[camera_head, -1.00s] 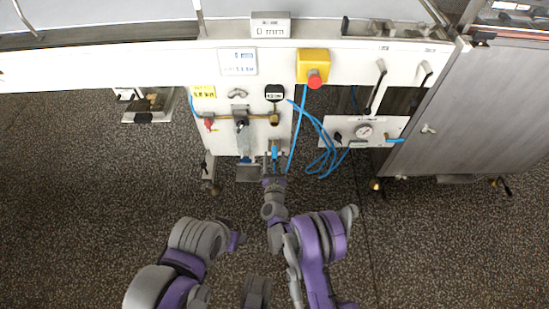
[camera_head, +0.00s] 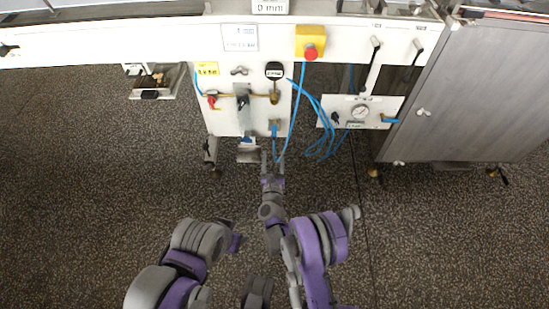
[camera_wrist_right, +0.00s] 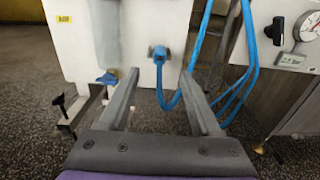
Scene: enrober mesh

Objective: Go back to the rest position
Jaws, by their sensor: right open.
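My right gripper (camera_head: 272,170) is in front of the white machine panel (camera_head: 222,118), low at its front. My left arm (camera_head: 185,255) is folded at the lower left of the head view. I cannot make out its gripper's fingers.
A yellow box with a red button (camera_head: 311,42), a gauge panel (camera_head: 345,113) and looped blue hoses (camera_head: 318,130) are on the machine's front. A grey cabinet (camera_head: 470,95) stands at the right. Speckled floor (camera_head: 430,240) is clear around my arms.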

